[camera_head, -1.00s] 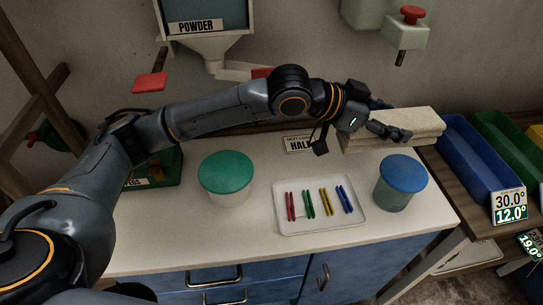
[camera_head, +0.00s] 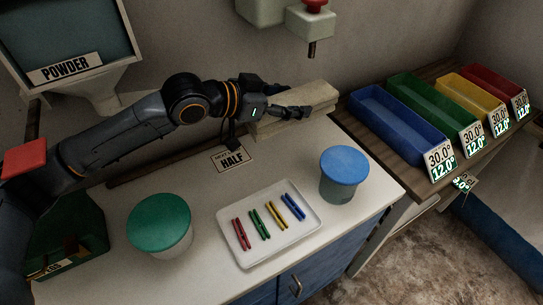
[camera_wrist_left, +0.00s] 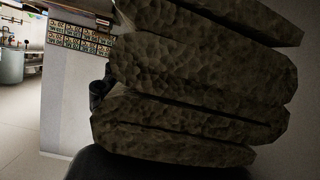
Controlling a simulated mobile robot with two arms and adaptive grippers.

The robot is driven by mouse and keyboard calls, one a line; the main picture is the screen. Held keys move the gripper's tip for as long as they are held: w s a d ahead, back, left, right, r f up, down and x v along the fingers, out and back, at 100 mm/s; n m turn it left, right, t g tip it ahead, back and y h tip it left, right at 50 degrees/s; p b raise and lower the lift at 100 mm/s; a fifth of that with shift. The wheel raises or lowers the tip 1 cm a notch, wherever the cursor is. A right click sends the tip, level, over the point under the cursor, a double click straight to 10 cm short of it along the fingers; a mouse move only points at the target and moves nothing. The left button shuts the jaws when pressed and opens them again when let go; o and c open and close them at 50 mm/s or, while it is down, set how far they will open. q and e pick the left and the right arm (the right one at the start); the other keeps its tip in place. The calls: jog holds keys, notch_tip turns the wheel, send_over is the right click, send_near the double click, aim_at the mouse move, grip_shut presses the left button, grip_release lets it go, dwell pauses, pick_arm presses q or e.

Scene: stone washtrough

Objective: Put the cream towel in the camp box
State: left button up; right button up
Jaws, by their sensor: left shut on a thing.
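The cream towel (camera_head: 318,96) is a thick folded bundle above the back right of the white counter. My left gripper (camera_head: 292,112) is shut on it, with dark fingers across its near side. In the left wrist view the towel (camera_wrist_left: 200,85) shows close up as stacked, rough-textured layers in shadow, filling the middle and right. I cannot tell from the head view whether the towel's underside touches the counter. I see nothing that I can identify as the camp box. My right gripper is not in view.
A white tray (camera_head: 233,249) with coloured pegs, a blue-lidded tub (camera_head: 344,168) and a green-lidded tub (camera_head: 159,225) stand on the counter. Blue (camera_head: 400,130), green (camera_head: 428,105), yellow (camera_head: 470,97) and red (camera_head: 490,83) bins line the right shelf. Floor shows at lower right.

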pick_arm(q)
notch_tip(320, 180, down, 16)
jog(key=shift+w+r+p, duration=0.1)
jog(key=shift+r+p, duration=0.15)
jog(key=shift+p, duration=0.1)
jog(key=shift+f, duration=0.2)
jog(key=o, duration=1.2)
jog(key=shift+o, duration=0.2)
